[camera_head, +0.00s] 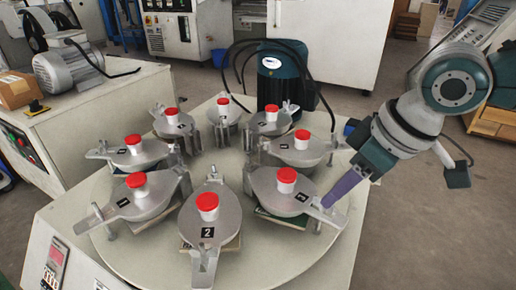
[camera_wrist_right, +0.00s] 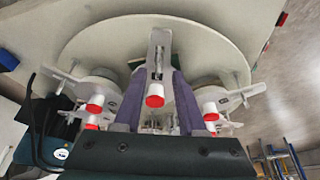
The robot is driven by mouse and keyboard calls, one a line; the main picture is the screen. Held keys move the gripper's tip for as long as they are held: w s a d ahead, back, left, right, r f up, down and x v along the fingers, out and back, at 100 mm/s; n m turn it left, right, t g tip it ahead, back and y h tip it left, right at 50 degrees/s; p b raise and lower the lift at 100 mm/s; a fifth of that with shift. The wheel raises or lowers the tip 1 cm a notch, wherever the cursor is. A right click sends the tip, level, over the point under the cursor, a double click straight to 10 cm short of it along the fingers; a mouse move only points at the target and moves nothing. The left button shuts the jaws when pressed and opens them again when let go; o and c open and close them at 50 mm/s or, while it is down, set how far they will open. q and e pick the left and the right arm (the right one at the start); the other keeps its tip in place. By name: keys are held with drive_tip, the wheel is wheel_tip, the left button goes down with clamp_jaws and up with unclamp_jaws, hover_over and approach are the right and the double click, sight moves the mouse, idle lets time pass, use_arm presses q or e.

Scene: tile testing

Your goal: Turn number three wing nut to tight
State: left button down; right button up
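The number three station's lid (camera_head: 268,190), with a red-capped knob (camera_head: 287,176) and a small black label whose digit is hard to read, is at the front right of the round table. Its wing nut (camera_head: 327,214) is at the outer end of the lid's arm. My right gripper (camera_head: 329,203) comes down from the upper right, its purple fingertips at this outer end. In the right wrist view the purple fingers (camera_wrist_right: 158,76) stand apart on either side of a lid arm (camera_wrist_right: 160,45); contact with the nut cannot be made out. My left gripper is not in view.
The round table (camera_head: 270,262) carries several similar red-capped stations in a ring, including number two (camera_head: 208,232) close by. A dark teal motor (camera_head: 282,75) with black cables stands behind. A grey motor (camera_head: 70,68) sits on a cabinet at the left. Open floor lies right.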

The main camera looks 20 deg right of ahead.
drive_tip(key=b+x, duration=0.1)
drive_tip(key=x, duration=0.2)
drive_tip(key=shift+d, duration=0.15)
drive_tip(key=shift+w+f+b, duration=0.15)
drive_tip(key=shift+f+b, duration=0.1)
drive_tip(key=shift+b, duration=0.15)
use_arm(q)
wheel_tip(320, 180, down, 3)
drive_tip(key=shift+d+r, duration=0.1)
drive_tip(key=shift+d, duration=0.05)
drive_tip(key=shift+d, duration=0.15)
use_arm(e)
drive_tip(key=shift+c, duration=0.2)
drive_tip(key=shift+c, duration=0.7)
clamp_jaws()
